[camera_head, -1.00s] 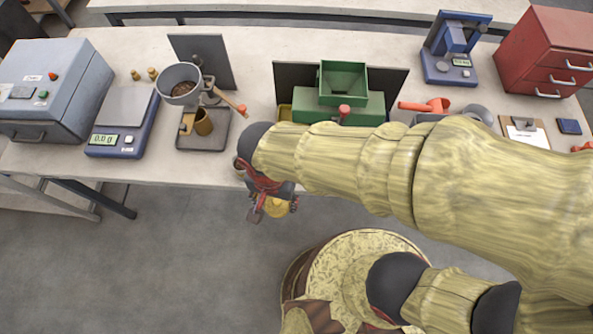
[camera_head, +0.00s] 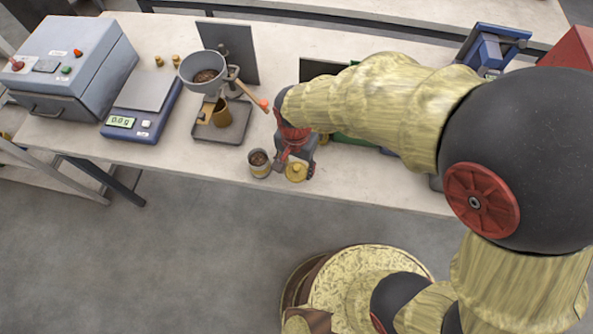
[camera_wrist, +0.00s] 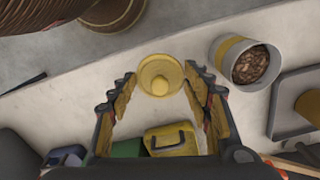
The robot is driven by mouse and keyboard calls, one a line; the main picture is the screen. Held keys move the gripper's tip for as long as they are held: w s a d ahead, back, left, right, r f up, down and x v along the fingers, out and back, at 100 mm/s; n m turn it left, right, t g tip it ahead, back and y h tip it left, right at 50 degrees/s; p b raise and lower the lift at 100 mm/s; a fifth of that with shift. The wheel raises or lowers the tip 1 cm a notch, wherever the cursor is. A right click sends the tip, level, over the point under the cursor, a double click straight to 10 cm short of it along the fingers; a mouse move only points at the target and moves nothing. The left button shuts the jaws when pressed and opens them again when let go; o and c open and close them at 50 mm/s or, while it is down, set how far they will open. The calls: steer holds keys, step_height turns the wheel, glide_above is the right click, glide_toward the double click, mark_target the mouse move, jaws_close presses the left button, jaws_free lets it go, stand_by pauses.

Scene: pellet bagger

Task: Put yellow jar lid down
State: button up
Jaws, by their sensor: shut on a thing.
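I cannot tell whether the lid touches the table. An open jar (camera_head: 259,163) with brown pellets and a yellow band stands just left of the lid, and it also shows in the wrist view (camera_wrist: 228,72).
A scale (camera_head: 142,105) and a grey sealing machine (camera_head: 78,65) stand further left. A yellow case with a handle (camera_wrist: 170,140) shows low in the wrist view. Bare table lies right of the lid.

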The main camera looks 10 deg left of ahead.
mark_target(296, 166)
steer(key=shift+w+f, duration=0.2)
steer(key=shift+w+f+b, duration=0.15)
steer(key=shift+f+b, duration=0.25)
steer(key=shift+f, duration=0.5)
steer(key=shift+w+f+b, duration=0.1)
steer(key=shift+f+b, duration=0.3)
steer(key=shift+f, duration=0.5)
steer(key=shift+f, duration=0.15)
steer(key=o, duration=0.8)
steer(key=shift+o, duration=0.2)
